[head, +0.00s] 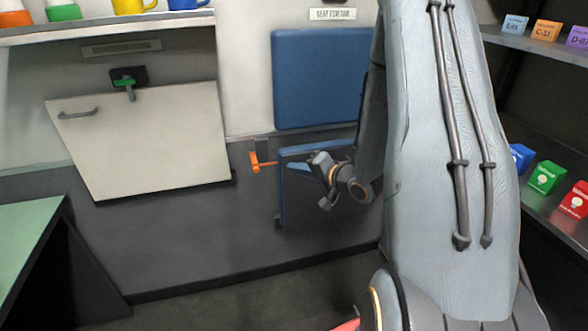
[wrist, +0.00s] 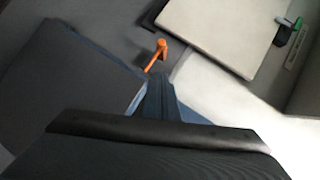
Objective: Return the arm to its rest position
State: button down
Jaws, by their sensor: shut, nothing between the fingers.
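My arm stands at the right of the head view, its large grey link covering much of the scene. The lever also shows near the top middle of the wrist view (wrist: 157,54), beyond the dark gripper body at the bottom. Part of the seat panel is hidden behind the gripper and arm.
A white wall panel (head: 142,142) with a green latch (head: 125,83) is at left. A blue backrest (head: 320,80) is above the seat. Shelves with mugs (head: 130,5) and coloured boxes (head: 547,177) flank the scene. A green-topped table (head: 25,240) is at lower left; open floor (head: 240,300) lies between.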

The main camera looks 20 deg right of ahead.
jog(key=shift+w, duration=0.1)
dwell(0.3)
jog(key=s+a+r+n+g+h, duration=0.2)
jog(key=s+a+n+g, duration=0.3)
jog(key=s, duration=0.7)
jog(key=s+a+r+n+g+h, duration=0.3)
jog(key=s+a+n+g, duration=0.2)
jog(key=s, duration=0.7)
jog(key=a+g, duration=0.2)
jog(key=shift+s+r+g, duration=0.15)
jog(key=shift+g, duration=0.15)
